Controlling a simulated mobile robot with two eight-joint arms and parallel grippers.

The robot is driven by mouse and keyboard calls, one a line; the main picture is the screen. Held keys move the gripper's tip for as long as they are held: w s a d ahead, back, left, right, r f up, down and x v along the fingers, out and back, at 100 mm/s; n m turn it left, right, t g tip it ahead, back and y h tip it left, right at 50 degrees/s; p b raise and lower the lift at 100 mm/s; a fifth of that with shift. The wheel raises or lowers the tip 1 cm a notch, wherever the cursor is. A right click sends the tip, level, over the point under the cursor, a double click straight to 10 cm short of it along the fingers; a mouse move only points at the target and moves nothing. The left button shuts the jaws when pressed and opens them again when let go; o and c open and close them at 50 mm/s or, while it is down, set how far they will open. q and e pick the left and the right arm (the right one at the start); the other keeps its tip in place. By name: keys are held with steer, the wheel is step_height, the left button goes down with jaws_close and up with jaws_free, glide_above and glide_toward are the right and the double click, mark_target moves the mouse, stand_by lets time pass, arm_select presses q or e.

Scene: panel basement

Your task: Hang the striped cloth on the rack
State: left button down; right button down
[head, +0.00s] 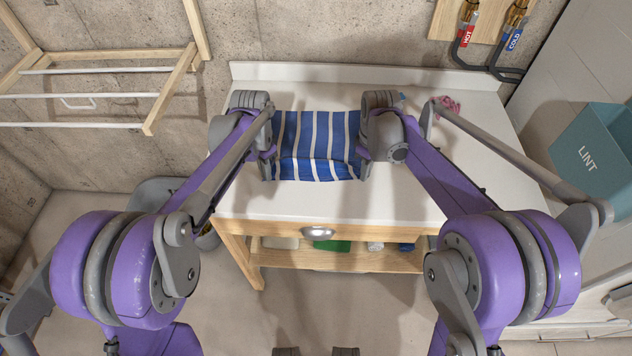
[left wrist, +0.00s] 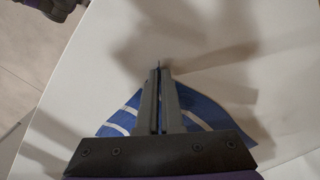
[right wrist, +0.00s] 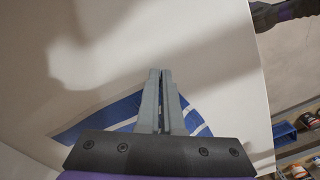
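The striped cloth (head: 316,140) is blue with white stripes. It is stretched between my two grippers over the white table top, its lower edge sagging a little. My left gripper (head: 267,168) is shut on the cloth's left side; in the left wrist view its fingers (left wrist: 160,100) are together with blue cloth (left wrist: 205,112) on both sides. My right gripper (head: 363,168) is shut on the cloth's right side; in the right wrist view its fingers (right wrist: 164,98) pinch the cloth (right wrist: 95,122). The wooden rack (head: 100,95) with white rods is on the wall at the left, apart from the cloth.
The white table (head: 400,205) has a low back ledge and a lower shelf holding several items. A pink crumpled thing (head: 448,105) lies at its back right. A teal LINT bin (head: 588,150) is at the right. HOT and COLD taps (head: 490,35) are on the wall above.

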arm_select(q)
steer(key=shift+a, duration=0.1)
arm_select(e)
steer(key=shift+d, duration=0.1)
